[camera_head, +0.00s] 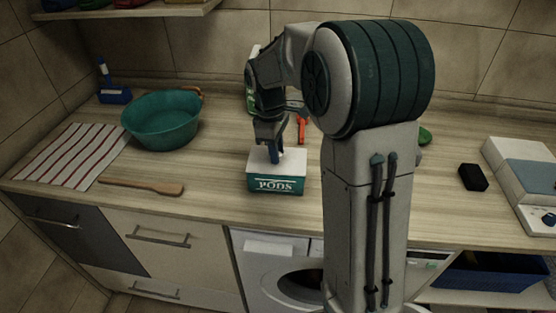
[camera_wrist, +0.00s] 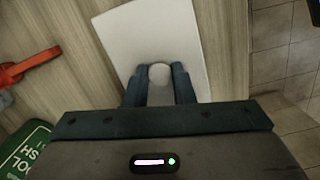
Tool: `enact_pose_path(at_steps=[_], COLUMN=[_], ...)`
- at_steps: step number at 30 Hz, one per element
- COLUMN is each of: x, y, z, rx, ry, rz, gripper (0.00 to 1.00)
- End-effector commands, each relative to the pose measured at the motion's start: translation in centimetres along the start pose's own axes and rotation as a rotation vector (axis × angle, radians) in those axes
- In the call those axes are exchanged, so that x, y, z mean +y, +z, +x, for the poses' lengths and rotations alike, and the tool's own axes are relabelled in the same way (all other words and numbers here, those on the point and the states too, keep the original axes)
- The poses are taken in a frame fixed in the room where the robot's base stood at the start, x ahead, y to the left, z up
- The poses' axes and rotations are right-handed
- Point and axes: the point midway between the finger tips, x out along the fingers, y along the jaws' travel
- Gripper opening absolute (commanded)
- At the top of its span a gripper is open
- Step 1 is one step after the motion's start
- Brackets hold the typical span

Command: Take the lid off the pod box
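The pod box (camera_head: 275,185) is a green box lettered "PODS" on the counter. Its white lid (camera_head: 262,160) lies flat on top, and the lid's pale surface also fills the middle of the wrist view (camera_wrist: 130,40). A round white knob (camera_wrist: 159,74) stands on the lid. My gripper (camera_head: 279,155) reaches down from above to the knob. In the wrist view, its two blue fingers (camera_wrist: 160,72) stand on either side of the knob with no clear gap, so it looks shut on it. The lid appears seated on the box.
A teal basin (camera_head: 162,120), a wooden spatula (camera_head: 142,186) and a striped cloth (camera_head: 72,155) are to the left. An orange-red tool (camera_head: 302,130) lies behind the box. A black block (camera_head: 473,177) is at right. Counter beside the box is clear.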

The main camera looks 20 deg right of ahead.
Motion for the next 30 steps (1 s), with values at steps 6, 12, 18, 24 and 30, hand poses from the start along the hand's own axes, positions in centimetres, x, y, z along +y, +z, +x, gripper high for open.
enact_pose_path(at_steps=[6,12,18,24,30], x=[0.0,0.0,0.0,-0.5,-1.4], y=[0.0,0.0,0.2,3.2,7.9], z=[0.0,-0.3,-2.4,-5.2,-7.3], rx=[0.000,0.001,0.002,0.001,0.002], ry=[0.000,0.001,0.004,0.004,0.003], rz=[0.000,0.000,0.001,0.006,0.005], gripper=[0.00,0.00,0.00,0.00,0.00])
